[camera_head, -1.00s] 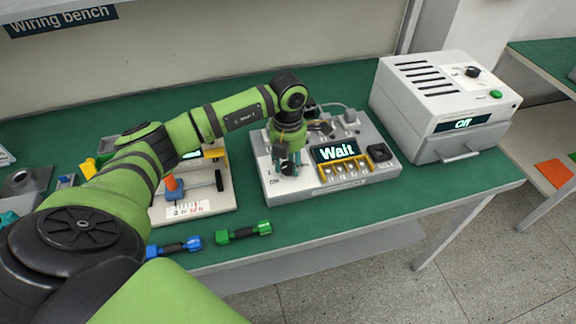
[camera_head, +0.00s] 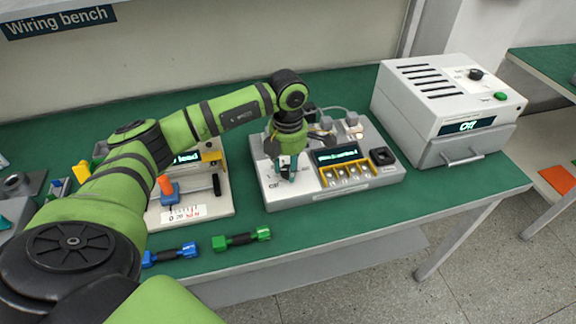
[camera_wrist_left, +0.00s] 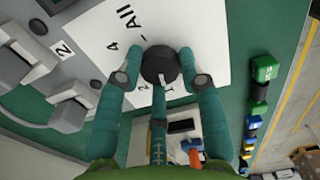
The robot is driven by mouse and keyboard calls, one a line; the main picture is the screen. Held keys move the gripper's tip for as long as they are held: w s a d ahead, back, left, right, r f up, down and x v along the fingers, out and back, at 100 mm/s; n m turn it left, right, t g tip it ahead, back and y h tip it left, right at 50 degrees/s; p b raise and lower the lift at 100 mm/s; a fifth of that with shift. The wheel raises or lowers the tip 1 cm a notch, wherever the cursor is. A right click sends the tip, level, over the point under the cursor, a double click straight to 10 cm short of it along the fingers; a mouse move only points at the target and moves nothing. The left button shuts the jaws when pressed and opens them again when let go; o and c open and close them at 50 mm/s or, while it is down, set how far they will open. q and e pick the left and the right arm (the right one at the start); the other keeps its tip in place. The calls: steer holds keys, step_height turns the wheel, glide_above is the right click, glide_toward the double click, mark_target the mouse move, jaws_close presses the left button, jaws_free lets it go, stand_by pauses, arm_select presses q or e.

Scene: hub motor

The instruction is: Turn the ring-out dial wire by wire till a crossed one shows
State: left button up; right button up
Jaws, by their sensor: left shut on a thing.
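The grey-white tester box (camera_head: 385,183) stands in the middle of the bench. Its dark display (camera_head: 338,156) carries a small line of text that I cannot read. My left gripper (camera_head: 286,170) points down over the left end of the box. In the left wrist view its teal fingers (camera_wrist_left: 160,78) are shut on the round black dial (camera_wrist_left: 160,64), one on each side. The dial sits on a white plate (camera_wrist_left: 195,25) printed with "All" and "4". Which mark it points to is unclear. My right gripper is not in view.
A white machine (camera_head: 435,110) reading "Off" stands to the right. A board with an orange-topped blue part (camera_head: 169,190) lies left of the box. Green (camera_head: 241,239) and blue (camera_head: 170,254) handled tools lie along the front edge. Grey connectors (camera_wrist_left: 70,98) sit near my fingers.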

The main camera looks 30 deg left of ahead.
mark_target(288, 169)
arm_select(q)
steer(key=o, duration=1.1)
steer(key=shift+o, duration=0.2)
step_height(288, 169, up, 12)
stand_by(1.5)
